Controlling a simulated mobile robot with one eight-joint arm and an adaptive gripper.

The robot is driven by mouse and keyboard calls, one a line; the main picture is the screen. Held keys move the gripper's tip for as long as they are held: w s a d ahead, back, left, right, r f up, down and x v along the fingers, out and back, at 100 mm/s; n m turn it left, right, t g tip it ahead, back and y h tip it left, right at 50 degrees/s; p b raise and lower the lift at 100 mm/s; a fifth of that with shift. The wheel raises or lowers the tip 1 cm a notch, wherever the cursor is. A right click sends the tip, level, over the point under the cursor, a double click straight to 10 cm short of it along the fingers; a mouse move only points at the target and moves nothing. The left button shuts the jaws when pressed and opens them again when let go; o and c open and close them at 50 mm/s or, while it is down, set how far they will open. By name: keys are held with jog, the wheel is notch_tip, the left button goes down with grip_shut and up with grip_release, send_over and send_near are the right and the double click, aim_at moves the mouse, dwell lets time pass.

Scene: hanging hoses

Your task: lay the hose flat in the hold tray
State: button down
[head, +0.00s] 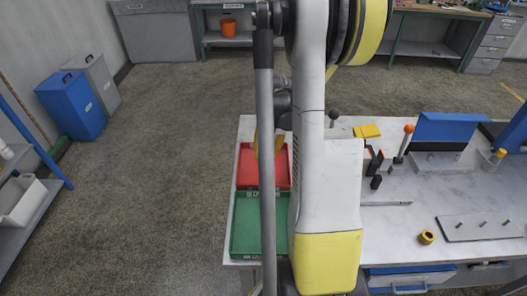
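A red tray (244,170) sits at the table's left end, with a green tray (244,225) directly in front of it. The label on the red tray's front wall is partly hidden and cannot be read in full. A yellow piece (279,144), possibly the hose, shows on both sides of a grey upright, over the far part of the red tray. Whether it touches the tray is unclear. My gripper (283,101) seems to be the dark part just above the yellow piece. My arm and the upright hide its fingers, so its grip does not show.
The white table (400,220) carries a blue stand (448,128), an orange-topped lever (405,140), a yellow ring (426,237) and a plate with pegs (485,227) to the right. A blue bin (72,104) stands at the left wall. The floor left of the table is clear.

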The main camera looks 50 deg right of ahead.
aim_at(263, 174)
notch_tip(263, 174, down, 8)
jog(key=b, duration=0.4)
jog(key=shift+b, duration=0.4)
jog(key=c, duration=1.2)
grip_release()
notch_tip(263, 174, up, 12)
jog(key=s+d, duration=0.1)
jog(key=shift+s+d, duration=0.25)
jog(key=shift+s, duration=0.1)
jog(key=shift+f, duration=0.15)
